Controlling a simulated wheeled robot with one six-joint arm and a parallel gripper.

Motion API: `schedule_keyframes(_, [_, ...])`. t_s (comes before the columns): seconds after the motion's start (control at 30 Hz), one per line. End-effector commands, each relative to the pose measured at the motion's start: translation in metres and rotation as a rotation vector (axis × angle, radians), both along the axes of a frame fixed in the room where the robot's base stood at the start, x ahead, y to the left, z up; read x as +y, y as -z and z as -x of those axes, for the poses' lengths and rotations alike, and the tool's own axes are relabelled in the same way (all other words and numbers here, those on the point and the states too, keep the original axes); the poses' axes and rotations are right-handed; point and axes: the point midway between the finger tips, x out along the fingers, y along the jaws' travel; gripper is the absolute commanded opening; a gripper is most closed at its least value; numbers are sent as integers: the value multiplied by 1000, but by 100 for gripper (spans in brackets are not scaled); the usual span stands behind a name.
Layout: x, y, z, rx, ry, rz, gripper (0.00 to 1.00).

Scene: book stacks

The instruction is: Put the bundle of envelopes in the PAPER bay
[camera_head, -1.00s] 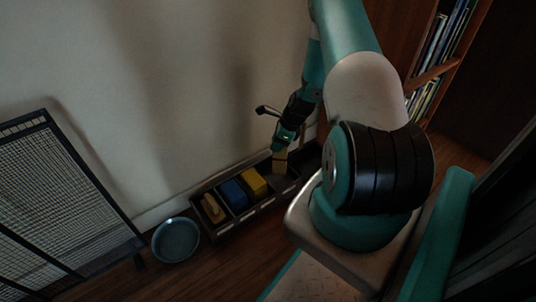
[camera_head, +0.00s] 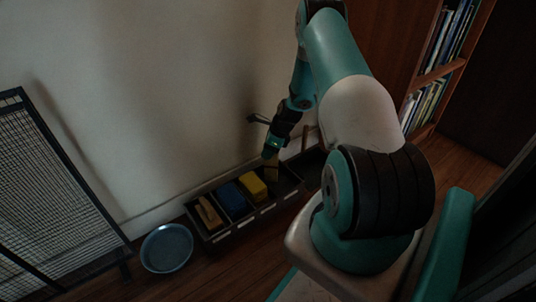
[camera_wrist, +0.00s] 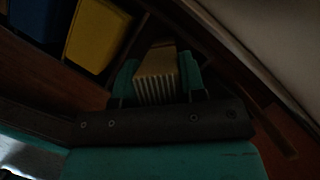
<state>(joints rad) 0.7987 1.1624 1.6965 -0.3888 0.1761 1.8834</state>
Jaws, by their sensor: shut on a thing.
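The bundle of envelopes (camera_wrist: 158,73) is a tan stack with ridged edges, held between the two teal fingers of my gripper (camera_wrist: 157,84) in the wrist view. In the head view my gripper (camera_head: 270,155) points down, and the bundle (camera_head: 272,172) hangs below it over the dark divided tray (camera_head: 246,221), just right of the yellow block. The bundle's lower end is too dark to tell whether it is inside a bay. Small pale labels run along the tray's front, too small to read, so I cannot tell which bay is PAPER.
Left to right, the tray bays hold a tan item (camera_head: 209,213), a blue thing (camera_head: 232,200) and a yellow block (camera_head: 253,186). A round blue-grey bowl (camera_head: 167,249) stands left of the tray. A mesh panel (camera_head: 50,190) is at far left, a bookshelf (camera_head: 436,75) at right. The wall is close behind.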

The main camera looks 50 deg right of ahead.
Motion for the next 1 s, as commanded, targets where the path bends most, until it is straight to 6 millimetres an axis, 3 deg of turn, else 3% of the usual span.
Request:
schedule_keyframes(0.23, [0, 1, 0, 0, 0, -1, 0])
schedule_keyframes(0.27, [0, 1, 0, 0, 0, -1, 45])
schedule_keyframes(0.33, [0, 0, 0, 0, 0, -1, 61])
schedule_keyframes(0.37, [0, 0, 0, 0, 0, -1, 63])
schedule_keyframes(0.67, [0, -3, 0, 0, -1, 0, 63])
schedule_keyframes(0.77, [-2, -15, 3, 0, 0, 1, 63])
schedule_keyframes(1.0, [-12, -66, 20, 0, 1, 0, 63])
